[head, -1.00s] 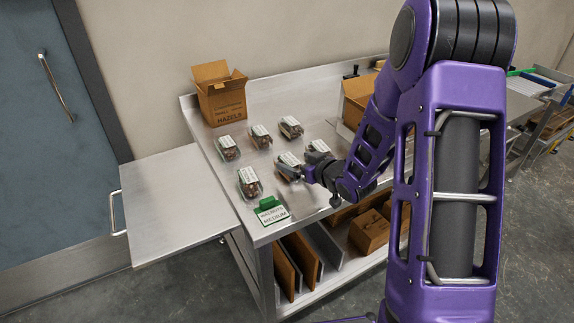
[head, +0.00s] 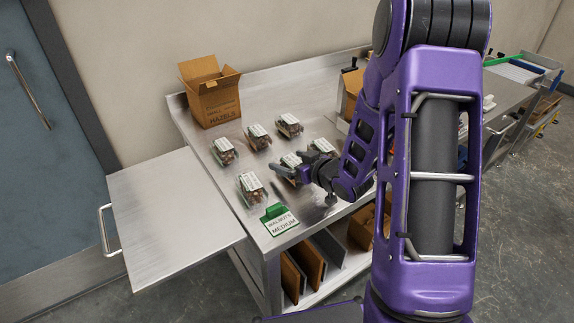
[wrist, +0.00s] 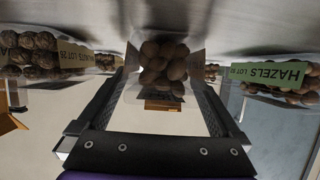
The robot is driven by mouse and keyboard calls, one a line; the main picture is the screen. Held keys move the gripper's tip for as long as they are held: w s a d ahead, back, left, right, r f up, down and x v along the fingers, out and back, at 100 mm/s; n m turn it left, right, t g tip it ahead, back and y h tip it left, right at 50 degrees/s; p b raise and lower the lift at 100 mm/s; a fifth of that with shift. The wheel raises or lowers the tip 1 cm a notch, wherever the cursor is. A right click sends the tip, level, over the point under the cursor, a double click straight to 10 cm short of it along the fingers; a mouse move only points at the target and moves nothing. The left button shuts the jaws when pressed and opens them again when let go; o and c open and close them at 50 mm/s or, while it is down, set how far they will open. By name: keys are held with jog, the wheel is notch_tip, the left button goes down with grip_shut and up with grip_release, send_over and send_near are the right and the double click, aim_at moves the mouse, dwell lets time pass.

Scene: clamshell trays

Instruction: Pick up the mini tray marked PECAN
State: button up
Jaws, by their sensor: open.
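Several clear clamshell trays of nuts with white top labels stand in two rows on the steel table. I cannot read PECAN on any of them. My gripper (head: 287,176) is open at the front-row middle tray (head: 291,160), partly covering it. In the wrist view, which is upside down, a clear tray of round brown nuts (wrist: 163,65) sits between the fingers of my gripper (wrist: 163,82), with gaps beside it. Its label is hidden there. A tray with a green HAZELS label (wrist: 275,75) is at the right, and one with a partly readable label (wrist: 40,55) at the left.
A front-left tray (head: 251,188) and a front-right tray (head: 323,146) flank my gripper. A green-backed WALNUTS MEDIUM sign (head: 282,224) stands at the table's front edge. An open HAZELS carton (head: 212,95) is at the back left. The steel side shelf (head: 170,215) is bare.

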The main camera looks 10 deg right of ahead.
jog(key=c, duration=1.4)
jog(key=shift+r, duration=0.1)
